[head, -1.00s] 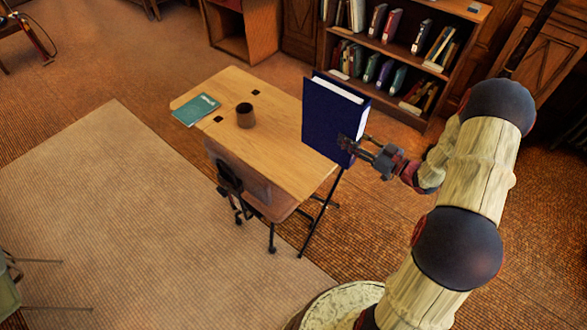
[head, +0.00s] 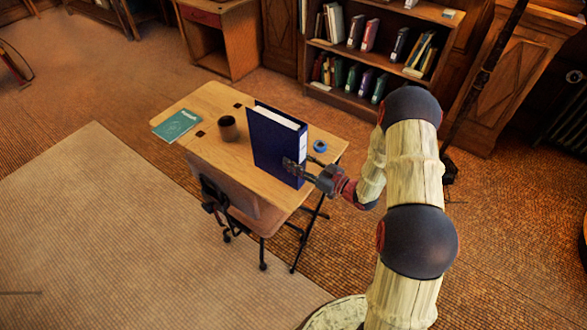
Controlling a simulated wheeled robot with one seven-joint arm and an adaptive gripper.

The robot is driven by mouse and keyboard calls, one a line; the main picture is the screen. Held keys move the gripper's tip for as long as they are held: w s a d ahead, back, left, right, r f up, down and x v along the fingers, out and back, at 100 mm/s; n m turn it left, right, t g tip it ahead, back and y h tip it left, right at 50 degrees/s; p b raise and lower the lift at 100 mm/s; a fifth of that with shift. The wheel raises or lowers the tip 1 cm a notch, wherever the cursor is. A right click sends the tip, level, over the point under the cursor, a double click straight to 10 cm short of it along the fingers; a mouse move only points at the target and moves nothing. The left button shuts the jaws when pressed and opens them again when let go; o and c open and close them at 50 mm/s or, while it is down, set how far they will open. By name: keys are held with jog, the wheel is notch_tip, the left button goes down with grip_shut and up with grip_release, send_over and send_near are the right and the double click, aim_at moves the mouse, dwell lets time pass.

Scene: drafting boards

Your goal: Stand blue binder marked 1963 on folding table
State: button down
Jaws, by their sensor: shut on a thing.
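The blue binder (head: 275,142) is upright over the right part of the wooden folding table (head: 206,103), its white page block showing along the top. Its lower edge looks at or very near the tabletop; I cannot tell whether it touches. No 1963 marking is readable from here. My gripper (head: 296,170) is shut on the binder's near right edge, low on the cover, with the arm reaching in from the right.
On the table are a teal book (head: 177,126) at the left, a dark brown mug (head: 228,128) left of the binder and a blue ring-shaped item (head: 320,146) behind it. A chair (head: 245,210) is tucked at the near side. A bookshelf (head: 385,108) stands behind.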

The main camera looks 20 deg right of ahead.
jog(key=f, duration=0.1)
jog(key=f+b, duration=0.1)
jog(key=f, duration=0.2)
jog(key=shift+w+a+b, duration=0.2)
jog(key=shift+a+b, duration=0.15)
jog(key=shift+b, duration=0.05)
jog(key=shift+r, duration=0.15)
jog(key=c, duration=1.2)
grip_release()
jog(key=shift+s+f, duration=0.1)
jog(key=shift+f, duration=0.1)
